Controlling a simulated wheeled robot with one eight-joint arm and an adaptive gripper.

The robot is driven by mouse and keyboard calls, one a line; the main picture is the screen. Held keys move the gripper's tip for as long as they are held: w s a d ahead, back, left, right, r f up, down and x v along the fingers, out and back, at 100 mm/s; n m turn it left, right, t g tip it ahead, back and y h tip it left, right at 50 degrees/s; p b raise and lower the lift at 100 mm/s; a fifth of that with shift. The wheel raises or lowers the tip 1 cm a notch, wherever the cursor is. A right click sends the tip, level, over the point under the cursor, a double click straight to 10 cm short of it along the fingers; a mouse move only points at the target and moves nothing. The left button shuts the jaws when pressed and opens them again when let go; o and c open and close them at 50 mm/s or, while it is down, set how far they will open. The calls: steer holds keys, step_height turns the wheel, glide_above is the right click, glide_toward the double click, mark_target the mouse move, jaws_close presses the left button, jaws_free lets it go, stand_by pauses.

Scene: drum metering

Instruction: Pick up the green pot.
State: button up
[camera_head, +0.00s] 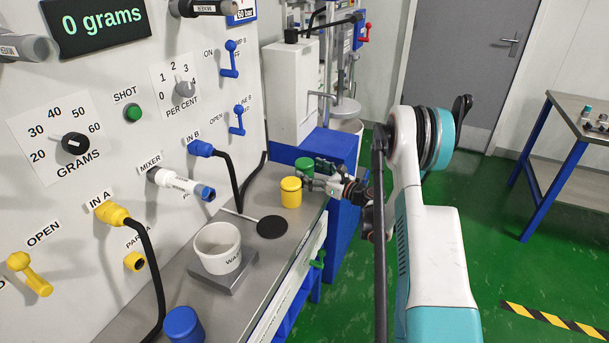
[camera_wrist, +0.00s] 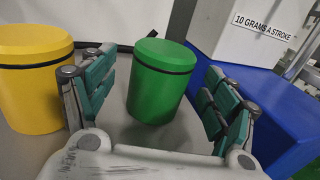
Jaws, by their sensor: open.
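The green pot (camera_wrist: 162,82) stands upright on the grey bench between the open fingers of my gripper (camera_wrist: 158,100) in the wrist view. A gap shows on each side of it, so the fingers appear not to touch it. In the head view the green pot (camera_head: 304,168) is near the far end of the bench, with my gripper (camera_head: 318,182) beside it. My gripper's near finger partly covers it there.
A yellow pot (camera_wrist: 38,78) stands just left of the left finger; it also shows in the head view (camera_head: 291,192). A blue block (camera_wrist: 245,100) is right of the right finger. A white tub (camera_head: 218,250) and a blue pot (camera_head: 183,325) stand nearer on the bench.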

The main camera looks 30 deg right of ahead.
steer(key=shift+b+x, duration=0.45)
steer(key=shift+x, duration=1.15)
steer(key=shift+d, duration=0.1)
steer(key=c, duration=1.3)
steer(key=shift+r, duration=0.1)
